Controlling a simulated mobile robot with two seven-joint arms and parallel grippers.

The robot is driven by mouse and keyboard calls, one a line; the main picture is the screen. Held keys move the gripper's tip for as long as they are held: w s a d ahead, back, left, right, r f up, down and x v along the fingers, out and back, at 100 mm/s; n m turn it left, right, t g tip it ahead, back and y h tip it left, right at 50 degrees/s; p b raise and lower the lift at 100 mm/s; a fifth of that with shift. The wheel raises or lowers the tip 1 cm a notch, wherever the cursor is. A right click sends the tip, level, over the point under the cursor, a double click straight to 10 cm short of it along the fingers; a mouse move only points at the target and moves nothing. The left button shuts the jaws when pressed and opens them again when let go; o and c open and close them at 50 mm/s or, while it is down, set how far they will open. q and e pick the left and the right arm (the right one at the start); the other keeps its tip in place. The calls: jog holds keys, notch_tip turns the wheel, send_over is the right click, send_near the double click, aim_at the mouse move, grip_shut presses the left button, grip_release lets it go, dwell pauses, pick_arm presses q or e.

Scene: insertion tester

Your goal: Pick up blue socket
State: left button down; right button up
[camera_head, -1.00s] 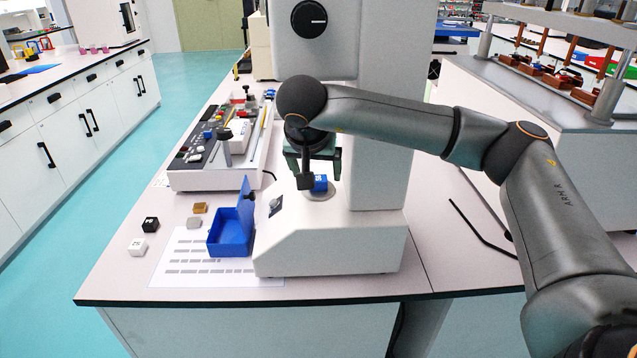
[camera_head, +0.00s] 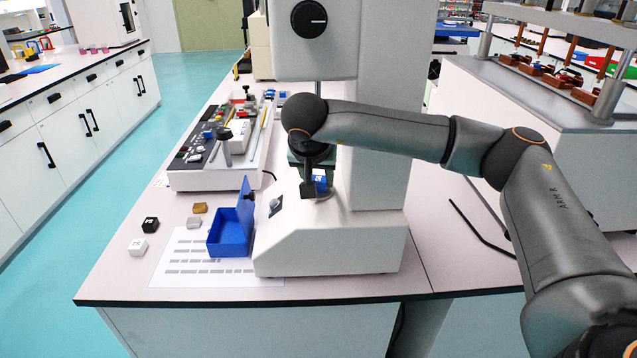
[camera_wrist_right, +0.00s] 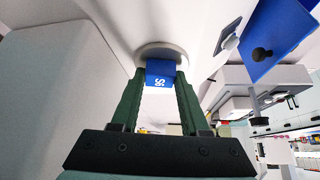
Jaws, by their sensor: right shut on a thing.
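The blue socket (camera_head: 319,181) is a small blue block with white marking at the round grey base on the white tester (camera_head: 335,245). It also shows in the right wrist view (camera_wrist_right: 160,74), between the fingertips, with the pale round base (camera_wrist_right: 160,50) right by it. My right gripper (camera_head: 314,188) reaches down to the socket and is shut on it; in the right wrist view its dark green fingers (camera_wrist_right: 160,85) lie on both sides of the block. I cannot tell whether the socket touches the base. My left gripper is not in view.
An open blue box (camera_head: 232,235) stands left of the tester on a printed sheet (camera_head: 190,270). Small black (camera_head: 150,225), white (camera_head: 138,247), grey (camera_head: 194,222) and brown (camera_head: 200,208) blocks lie farther left. A control panel device (camera_head: 205,180) stands behind. The tester's column rises close to my arm.

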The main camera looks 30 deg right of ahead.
grip_shut()
jog(key=shift+r, duration=0.1)
